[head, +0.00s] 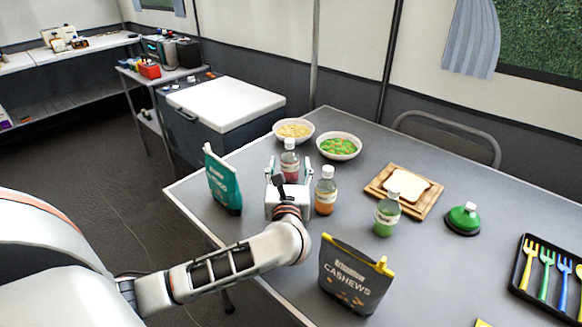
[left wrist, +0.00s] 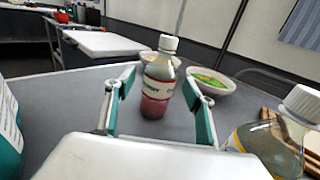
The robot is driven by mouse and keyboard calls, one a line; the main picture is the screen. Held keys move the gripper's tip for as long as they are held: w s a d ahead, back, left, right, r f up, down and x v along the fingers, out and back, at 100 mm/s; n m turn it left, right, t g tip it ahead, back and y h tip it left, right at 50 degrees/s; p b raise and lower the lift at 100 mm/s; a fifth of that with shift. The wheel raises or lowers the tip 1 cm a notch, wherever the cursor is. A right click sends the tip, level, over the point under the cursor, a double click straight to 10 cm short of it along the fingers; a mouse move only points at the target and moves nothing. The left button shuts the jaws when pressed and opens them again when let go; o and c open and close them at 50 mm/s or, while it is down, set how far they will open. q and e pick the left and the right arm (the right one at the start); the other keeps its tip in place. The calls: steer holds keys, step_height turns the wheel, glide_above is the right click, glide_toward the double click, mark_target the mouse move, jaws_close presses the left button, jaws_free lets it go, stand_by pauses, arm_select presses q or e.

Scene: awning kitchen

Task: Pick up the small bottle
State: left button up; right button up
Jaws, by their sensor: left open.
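A small bottle with a white cap and pinkish-red contents (head: 289,160) stands upright on the grey table. It also shows in the left wrist view (left wrist: 159,85), straight ahead between the two fingers. My left gripper (head: 288,172) is open, with one teal-padded finger on each side of this bottle; I cannot tell whether either touches it. A bottle with orange contents (head: 325,195) stands just right of the gripper, and one with green contents (head: 387,215) farther right. My right gripper is not in view.
A teal bag (head: 222,182) stands left of the gripper and a cashews bag (head: 352,278) nearer me. Two bowls, one with yellowish food (head: 293,136) and one with green food (head: 339,152), stand behind. A bread board (head: 433,206) and green-topped object (head: 463,217) are right.

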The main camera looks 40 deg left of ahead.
mark_target(290, 157)
arm_select(q)
steer(key=shift+w+a, duration=0.25)
steer(key=shift+w, duration=0.1)
steer(key=shift+w+a, duration=0.1)
steer(key=c, duration=1)
steer(key=shift+c, duration=0.4)
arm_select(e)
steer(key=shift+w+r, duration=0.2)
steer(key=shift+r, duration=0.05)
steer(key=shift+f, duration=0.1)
arm_select(q)
step_height(290, 157, up, 8)
steer(key=shift+r+p, duration=0.1)
steer(key=shift+p, duration=1)
step_height(290, 157, up, 12)
steer(key=p, duration=0.3)
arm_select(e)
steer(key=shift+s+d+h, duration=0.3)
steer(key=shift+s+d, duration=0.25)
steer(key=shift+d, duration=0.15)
